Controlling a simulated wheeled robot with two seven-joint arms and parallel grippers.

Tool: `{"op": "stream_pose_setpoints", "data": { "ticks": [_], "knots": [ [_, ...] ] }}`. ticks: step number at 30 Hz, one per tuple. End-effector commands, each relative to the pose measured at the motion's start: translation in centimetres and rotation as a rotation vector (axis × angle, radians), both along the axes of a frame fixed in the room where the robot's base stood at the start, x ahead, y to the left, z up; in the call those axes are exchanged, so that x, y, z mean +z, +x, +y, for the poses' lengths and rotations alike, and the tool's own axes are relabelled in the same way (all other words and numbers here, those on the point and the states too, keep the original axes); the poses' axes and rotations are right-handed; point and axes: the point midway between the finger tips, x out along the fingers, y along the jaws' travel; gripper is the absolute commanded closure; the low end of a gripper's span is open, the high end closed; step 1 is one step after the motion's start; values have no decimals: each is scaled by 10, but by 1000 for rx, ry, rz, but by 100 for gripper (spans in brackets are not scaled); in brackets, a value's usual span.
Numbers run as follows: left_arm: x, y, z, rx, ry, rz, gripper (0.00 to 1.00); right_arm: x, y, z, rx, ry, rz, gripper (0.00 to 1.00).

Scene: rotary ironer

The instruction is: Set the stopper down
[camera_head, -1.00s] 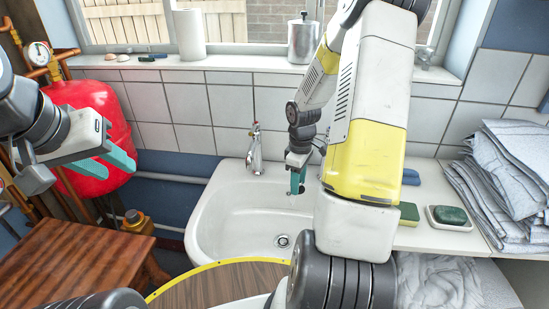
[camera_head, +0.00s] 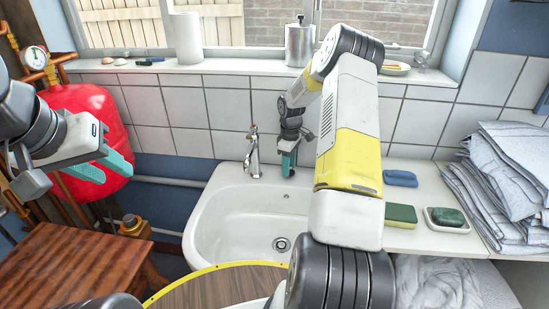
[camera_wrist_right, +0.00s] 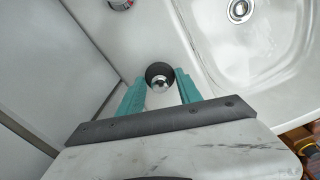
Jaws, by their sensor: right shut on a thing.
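The stopper (camera_wrist_right: 160,76) is a small dark round piece with a shiny metal knob, seen in the right wrist view between the teal fingers of my right gripper (camera_wrist_right: 161,88). The gripper is shut on it. In the head view my right gripper (camera_head: 288,163) points down over the back rim of the white sink (camera_head: 215,222), just right of the tap (camera_head: 253,155). There the stopper is hard to make out, and I cannot tell whether it touches the rim. My left gripper (camera_head: 104,169) is open and empty at the left, before the red tank.
The sink's drain (camera_head: 282,244) is open; it also shows in the wrist view (camera_wrist_right: 240,10). On the right counter lie a blue cloth (camera_head: 400,178), a green sponge (camera_head: 400,215), a soap dish (camera_head: 447,220) and folded towels (camera_head: 510,180). A wooden stool (camera_head: 75,265) stands left.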

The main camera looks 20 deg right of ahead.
Motion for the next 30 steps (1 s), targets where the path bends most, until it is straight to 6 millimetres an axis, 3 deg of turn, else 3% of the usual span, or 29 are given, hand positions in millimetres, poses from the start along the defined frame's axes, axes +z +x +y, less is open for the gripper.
{"op": "stream_pose_setpoints", "data": {
  "ticks": [3, 13, 14, 17, 26, 30],
  "knots": [
    [0, 0, 0, 0, 0, 0, 64, -10, 0, 0, -1, -1, -1, 99],
    [0, 0, 0, 0, 0, 0, 64, -14, 0, 0, -1, -1, -1, 99],
    [0, 0, 0, 0, 0, 0, 64, -13, 0, 0, -1, -1, -1, 55],
    [0, 0, 0, 0, 0, 0, 64, -13, 0, 0, -1, -1, -1, 37],
    [0, 0, 0, 0, 0, 0, 64, -12, 0, 0, -1, -1, -2, 37],
    [0, 0, 0, 0, 0, 0, 64, -2, 1, 0, -1, -1, -4, 37]
  ]
}}
